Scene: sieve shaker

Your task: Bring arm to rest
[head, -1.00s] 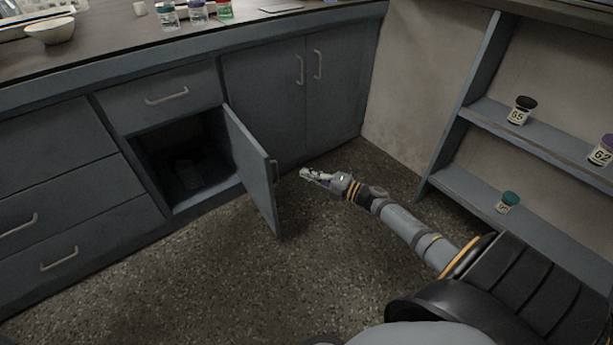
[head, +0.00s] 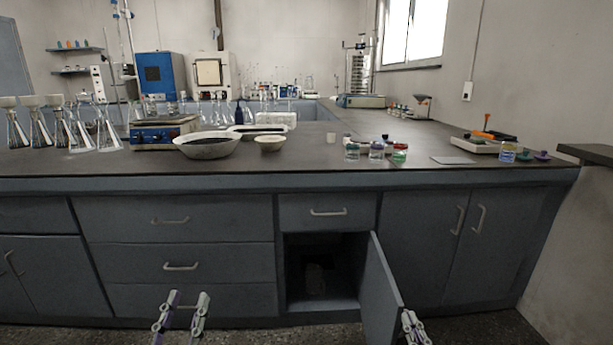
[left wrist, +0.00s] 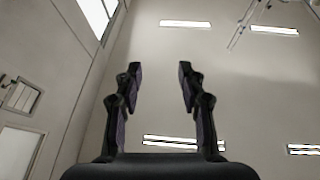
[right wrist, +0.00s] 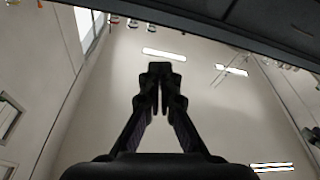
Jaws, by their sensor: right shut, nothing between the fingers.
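My left gripper (head: 188,300) is at the bottom of the head view, in front of the drawers, pointing up. In the left wrist view (left wrist: 156,75) its fingers are spread apart with nothing between them. My right gripper (head: 411,322) is at the bottom of the head view, just right of the open cabinet door (head: 382,290); only its tip shows. In the right wrist view (right wrist: 159,70) its fingertips are together and hold nothing. That view faces the ceiling and walls, with a dark counter underside across the top.
The cabinet under the counter (head: 60,183) stands open, with a dim object (head: 316,278) inside. On the counter are a large bowl (head: 205,147), a small bowl (head: 269,144), several jars, a hotplate (head: 160,133) and several flasks. The counter's front edge lies above both grippers.

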